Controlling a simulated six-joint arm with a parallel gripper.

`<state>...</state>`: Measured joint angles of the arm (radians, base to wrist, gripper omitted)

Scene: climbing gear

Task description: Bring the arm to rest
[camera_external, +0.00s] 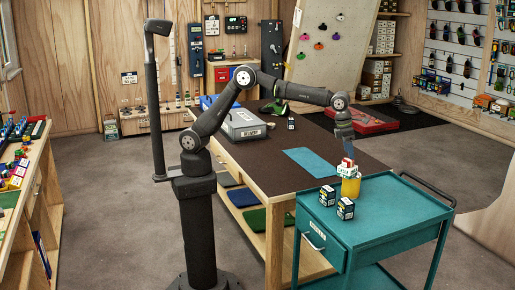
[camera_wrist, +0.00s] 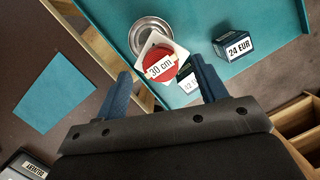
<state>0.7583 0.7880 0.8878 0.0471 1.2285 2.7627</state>
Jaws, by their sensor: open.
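My gripper (camera_external: 346,150) hangs pointing down above the teal cart (camera_external: 380,204), at the front right of the dark-topped workbench. Its two blue fingers are apart in the wrist view (camera_wrist: 166,84), with nothing seen clamped between them. Below it, a white and red item (camera_external: 347,168) stands in or against a yellow container (camera_external: 351,187) on the cart. In the wrist view the red round face of this item (camera_wrist: 161,62) carries a "30 cm" label. A round metal rim (camera_wrist: 148,28) shows beside it. Whether a fingertip touches the item cannot be told.
Two small dark labelled boxes (camera_external: 327,195) (camera_external: 345,208) stand on the cart; one reads "24 EUR" (camera_wrist: 235,46). A blue mat (camera_external: 313,161), a grey case (camera_external: 243,125) and a green item (camera_external: 274,107) lie on the workbench. The air left of the cart is free.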

